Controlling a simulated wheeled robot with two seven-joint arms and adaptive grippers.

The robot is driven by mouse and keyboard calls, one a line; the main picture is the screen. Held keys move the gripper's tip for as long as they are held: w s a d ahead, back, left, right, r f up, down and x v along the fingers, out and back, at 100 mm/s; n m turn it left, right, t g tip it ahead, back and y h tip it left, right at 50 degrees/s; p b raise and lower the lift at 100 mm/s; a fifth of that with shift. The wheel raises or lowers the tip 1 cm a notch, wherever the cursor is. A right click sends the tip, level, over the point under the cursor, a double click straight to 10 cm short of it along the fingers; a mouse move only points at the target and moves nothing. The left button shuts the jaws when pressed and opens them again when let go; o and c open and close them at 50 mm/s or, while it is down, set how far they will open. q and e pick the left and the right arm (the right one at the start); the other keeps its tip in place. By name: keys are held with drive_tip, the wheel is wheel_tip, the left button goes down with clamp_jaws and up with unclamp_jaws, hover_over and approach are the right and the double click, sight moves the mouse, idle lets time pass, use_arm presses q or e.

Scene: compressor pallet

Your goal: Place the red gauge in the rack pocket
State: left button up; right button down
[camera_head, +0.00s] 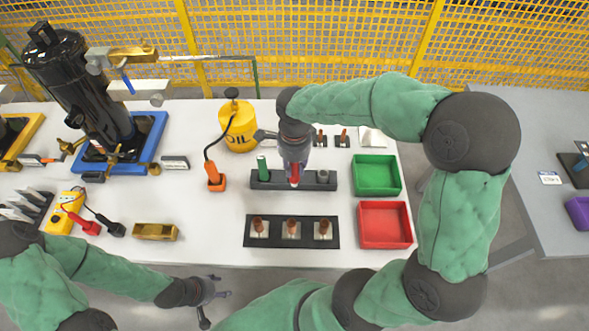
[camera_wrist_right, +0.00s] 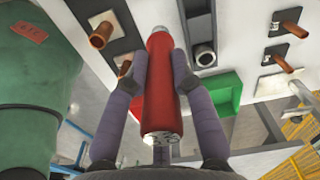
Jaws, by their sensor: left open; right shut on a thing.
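The red gauge (camera_head: 294,175) is a red cylinder held upright-looking in my right gripper (camera_head: 294,162), over the middle of the black rack (camera_head: 274,184). In the right wrist view the gauge (camera_wrist_right: 162,85) lies between the two closed fingers (camera_wrist_right: 160,75). The gripper hides the rack's middle, so I cannot tell whether the gauge's lower end is inside a pocket. A green gauge (camera_head: 262,164) stands at the rack's left end, and a grey round piece (camera_head: 323,176) is at its right end. My left gripper (camera_head: 212,289) is open and empty, off the table's front edge.
A green tray (camera_head: 377,174) and a red tray (camera_head: 385,224) stand right of the rack. A black plate with three brown-handled pieces (camera_head: 291,231) lies in front. A yellow oil can (camera_head: 238,126) and an orange tool (camera_head: 215,179) stand left. The black compressor (camera_head: 83,85) is further left.

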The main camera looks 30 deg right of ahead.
drive_tip(key=shift+w+d+f+b, duration=0.55)
drive_tip(key=shift+w+f, duration=0.45)
drive_tip(key=shift+f, duration=0.6)
drive_tip(key=shift+w+d+f+b, duration=0.45)
drive_tip(key=shift+w+f+b, duration=0.4)
drive_tip(key=shift+f, duration=0.75)
drive_tip(key=shift+w+d+f+b, duration=0.5)
drive_tip(key=shift+w+f, duration=0.6)
drive_tip(key=shift+f, duration=0.5)
drive_tip(key=shift+f, duration=0.15)
drive_tip(key=c, duration=1)
unclamp_jaws()
drive_tip(key=shift+c, duration=0.2)
wheel_tip(320, 180, up, 12)
drive_tip(key=p, duration=0.4)
drive_tip(key=shift+r, duration=0.2)
